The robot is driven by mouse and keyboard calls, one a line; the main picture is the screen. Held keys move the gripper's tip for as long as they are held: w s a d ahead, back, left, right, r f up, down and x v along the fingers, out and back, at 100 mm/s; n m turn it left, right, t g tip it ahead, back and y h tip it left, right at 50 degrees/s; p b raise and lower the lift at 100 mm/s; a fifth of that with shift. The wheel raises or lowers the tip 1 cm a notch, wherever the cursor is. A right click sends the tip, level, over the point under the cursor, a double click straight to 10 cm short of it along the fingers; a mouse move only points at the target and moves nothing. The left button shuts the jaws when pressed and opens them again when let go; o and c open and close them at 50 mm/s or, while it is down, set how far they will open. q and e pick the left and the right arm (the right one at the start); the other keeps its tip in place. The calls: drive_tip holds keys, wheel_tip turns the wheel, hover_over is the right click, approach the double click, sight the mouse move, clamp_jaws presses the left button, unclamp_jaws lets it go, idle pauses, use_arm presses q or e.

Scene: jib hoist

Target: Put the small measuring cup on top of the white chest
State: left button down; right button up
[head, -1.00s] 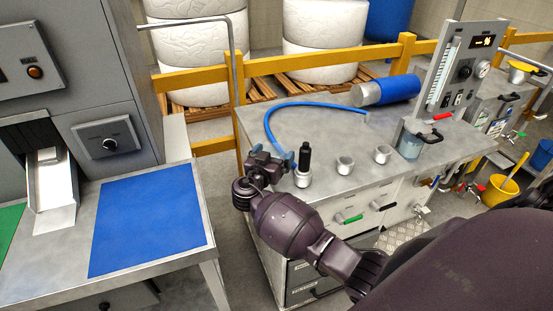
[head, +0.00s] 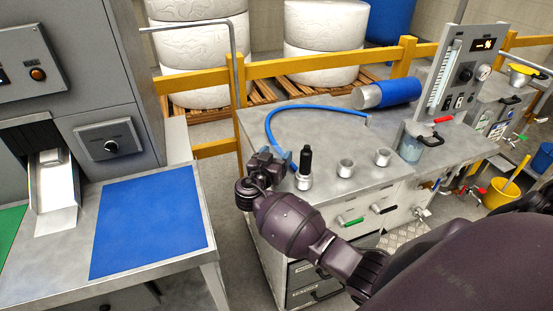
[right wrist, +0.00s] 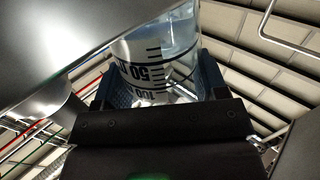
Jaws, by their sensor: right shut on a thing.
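My right gripper (head: 281,160) is low over the left front edge of the metal bench, beside a black-handled tool in a metal cup. In the right wrist view, its blue-padded fingers (right wrist: 160,85) are shut on a clear measuring cup (right wrist: 150,50) with black marks, 50 and 100 among them. The cup cannot be made out in the head view. A white drawer front (head: 368,210) shows under the bench top; I cannot tell whether this is the white chest. My left gripper is not in view.
The metal bench (head: 330,120) carries a black-handled tool (head: 304,165), two small metal cups (head: 345,168), a blue hose (head: 300,106), a blue cylinder (head: 400,91) and a clear jug (head: 411,148). A gauge panel (head: 462,75) stands at right. A blue mat (head: 150,220) lies clear at left.

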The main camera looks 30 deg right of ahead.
drive_tip(key=shift+r, duration=0.15)
wheel_tip(320, 180, up, 20)
drive_tip(key=shift+f, duration=0.2)
idle(1.3)
drive_tip(key=shift+r, duration=0.1)
drive_tip(key=a+r+n+t+y, duration=0.1)
drive_tip(key=a+n+t+y, duration=0.8)
drive_tip(key=a, duration=0.3)
drive_tip(key=s+a+f+n+y, duration=0.1)
drive_tip(key=s+a+f+y, duration=0.1)
drive_tip(key=s+f, duration=0.4)
drive_tip(key=s+a+f+n+y, duration=0.1)
drive_tip(key=s+a+f+y, duration=0.1)
drive_tip(key=s+f+y, duration=0.2)
wheel_tip(320, 180, down, 4)
drive_tip(key=s, duration=0.2)
drive_tip(key=shift+s+a+r+n+g, duration=0.2)
drive_tip(key=shift+s+a+n+g, duration=0.1)
drive_tip(key=shift+s+a+n, duration=0.1)
